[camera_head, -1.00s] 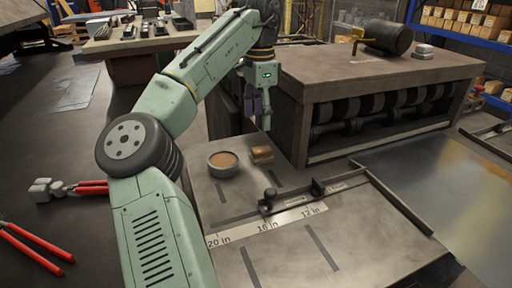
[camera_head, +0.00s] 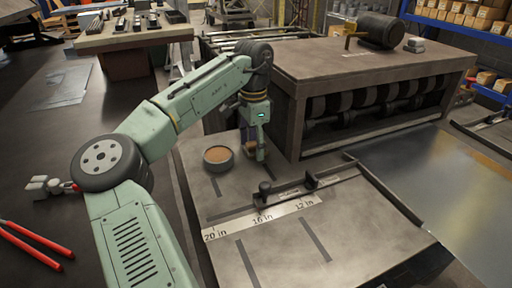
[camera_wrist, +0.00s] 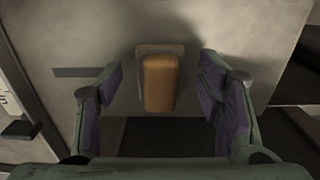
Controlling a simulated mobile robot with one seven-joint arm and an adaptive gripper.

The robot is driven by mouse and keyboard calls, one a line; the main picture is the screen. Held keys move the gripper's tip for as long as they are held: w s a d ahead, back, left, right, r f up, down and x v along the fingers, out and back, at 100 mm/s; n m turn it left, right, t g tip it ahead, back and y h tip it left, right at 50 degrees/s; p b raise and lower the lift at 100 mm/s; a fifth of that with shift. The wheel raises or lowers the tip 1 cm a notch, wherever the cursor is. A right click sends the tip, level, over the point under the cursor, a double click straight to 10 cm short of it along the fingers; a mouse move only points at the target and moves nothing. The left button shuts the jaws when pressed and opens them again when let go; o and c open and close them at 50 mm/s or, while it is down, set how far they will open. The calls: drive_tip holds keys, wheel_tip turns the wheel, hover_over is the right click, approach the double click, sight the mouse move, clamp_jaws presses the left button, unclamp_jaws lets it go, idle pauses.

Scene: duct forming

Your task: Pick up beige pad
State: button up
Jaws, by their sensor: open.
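The beige pad is a small block with an orange-brown top; in the wrist view the pad (camera_wrist: 160,82) lies on the grey metal table, with a paler beige edge at its far end. My gripper (camera_wrist: 161,85) is open, its purple-padded fingers to the left and right of the pad, with a gap on each side. In the head view my gripper (camera_head: 254,148) points down low over the table and mostly hides the pad. How far the fingertips are above the table is hard to tell.
A round bowl with brown contents (camera_head: 218,157) stands just left of my gripper. A ruler strip (camera_head: 262,217) with black-knobbed stops (camera_head: 265,190) lies in front. The roller machine (camera_head: 375,85) rises close behind on the right.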

sight(254, 143)
drive_tip(key=c, duration=1.4)
drive_tip(key=shift+r, duration=0.1)
drive_tip(key=shift+r+b, duration=0.3)
drive_tip(key=shift+r, duration=0.2)
drive_tip(key=shift+r+b, duration=0.4)
drive_tip(key=shift+r, duration=0.55)
drive_tip(key=s+d+b, duration=0.1)
drive_tip(key=s+d, duration=0.1)
drive_tip(key=s, duration=0.2)
drive_tip(key=s+d+r+b, duration=0.1)
drive_tip(key=s+d, duration=0.1)
drive_tip(key=s, duration=0.3)
drive_tip(key=s+d+r+b, duration=0.1)
drive_tip(key=s+d+b, duration=0.1)
drive_tip(key=s, duration=0.3)
drive_tip(key=shift+s+d, duration=0.2)
drive_tip(key=shift+d, duration=0.35)
drive_tip(key=o, duration=0.8)
drive_tip(key=c, duration=0.5)
